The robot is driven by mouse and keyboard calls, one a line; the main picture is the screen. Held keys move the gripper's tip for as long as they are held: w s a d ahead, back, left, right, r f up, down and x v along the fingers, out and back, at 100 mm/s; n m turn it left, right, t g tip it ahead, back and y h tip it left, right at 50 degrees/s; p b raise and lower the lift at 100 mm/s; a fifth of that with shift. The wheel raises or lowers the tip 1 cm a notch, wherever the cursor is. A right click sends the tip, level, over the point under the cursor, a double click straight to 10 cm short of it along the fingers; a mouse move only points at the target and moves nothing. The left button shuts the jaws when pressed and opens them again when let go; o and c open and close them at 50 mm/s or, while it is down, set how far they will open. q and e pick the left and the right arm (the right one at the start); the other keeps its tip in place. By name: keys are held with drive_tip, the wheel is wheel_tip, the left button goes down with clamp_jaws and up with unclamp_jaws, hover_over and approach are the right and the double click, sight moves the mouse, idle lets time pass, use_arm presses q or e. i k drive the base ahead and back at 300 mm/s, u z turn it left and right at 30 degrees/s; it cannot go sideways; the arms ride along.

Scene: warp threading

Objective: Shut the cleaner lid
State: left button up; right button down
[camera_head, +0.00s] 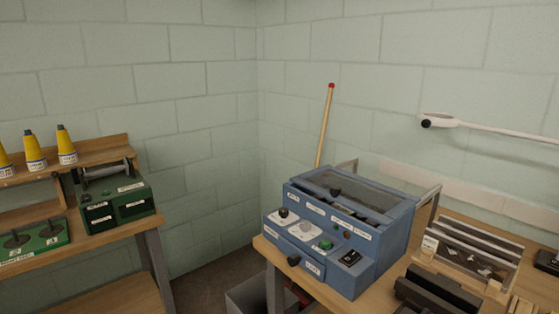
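A blue box-shaped machine (385,243), which looks like the cleaner, stands on the wooden bench at right of centre. Its sloped front carries labels, knobs and a green button (326,245). On its top lies a blue-framed lid with a dark, see-through panel (350,187) and a black knob (335,191) near its front edge. The lid looks roughly flat on the top; I cannot tell whether it is fully closed. Neither of my grippers is in view.
A white arm-like fixture (490,129) reaches in above. A red-tipped stick (325,125) stands behind. A grey bin (250,295) sits below. A left shelf holds a green box (117,204).

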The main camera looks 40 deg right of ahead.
sight(410, 201)
drive_tip(key=z, duration=0.05)
drive_tip(key=i, duration=1.2)
drive_tip(key=z, duration=0.65)
